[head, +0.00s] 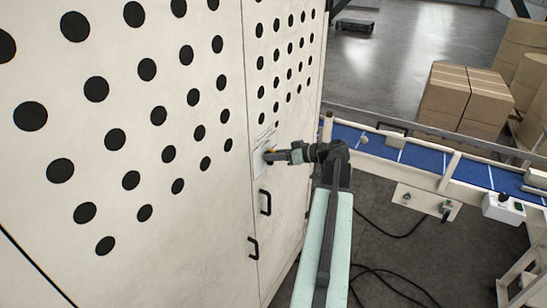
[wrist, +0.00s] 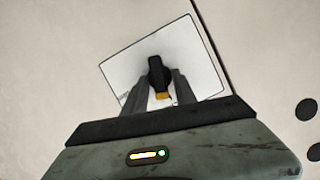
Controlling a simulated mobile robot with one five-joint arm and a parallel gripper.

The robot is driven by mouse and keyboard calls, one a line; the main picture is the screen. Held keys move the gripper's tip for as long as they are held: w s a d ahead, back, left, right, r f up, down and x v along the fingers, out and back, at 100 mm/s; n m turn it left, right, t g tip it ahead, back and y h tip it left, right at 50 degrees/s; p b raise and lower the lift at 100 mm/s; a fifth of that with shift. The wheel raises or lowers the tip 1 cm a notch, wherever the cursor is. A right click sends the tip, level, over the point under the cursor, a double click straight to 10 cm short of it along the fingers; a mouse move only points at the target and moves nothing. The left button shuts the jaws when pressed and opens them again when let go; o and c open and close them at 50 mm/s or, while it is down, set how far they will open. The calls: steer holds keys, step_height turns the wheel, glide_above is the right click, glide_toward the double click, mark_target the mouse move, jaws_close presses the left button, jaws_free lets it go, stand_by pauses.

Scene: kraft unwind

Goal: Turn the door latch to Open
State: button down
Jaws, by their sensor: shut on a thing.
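The door latch is a black knob (wrist: 156,72) with a yellow end, set on a white label plate (wrist: 190,50) on the cabinet door. In the wrist view my gripper (wrist: 159,92) is shut on the latch, with one dark finger on each side of it. The knob stands nearly upright in that view. The print on the plate is mostly hidden or too small to read. In the head view my gripper (head: 272,156) reaches the plate from the right, and its fingers hide most of the latch.
The cream cabinet (head: 130,215) with round black holes fills the left. Black handles (head: 265,202) sit below the latch. A blue conveyor (head: 420,155) runs at the right, with stacked cardboard boxes (head: 460,95) behind it. Cables (head: 390,232) lie on the floor below the conveyor.

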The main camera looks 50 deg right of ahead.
steer(key=shift+d+m+y, duration=0.1)
steer(key=shift+m+y, duration=0.3)
steer(key=shift+m, duration=0.2)
steer(key=shift+d+f+m+y+b, duration=0.15)
steer(key=shift+f+m+y+b, duration=0.1)
steer(key=shift+m+y+b, duration=0.55)
steer(key=shift+m+b, duration=0.3)
steer(key=shift+m, duration=0.4)
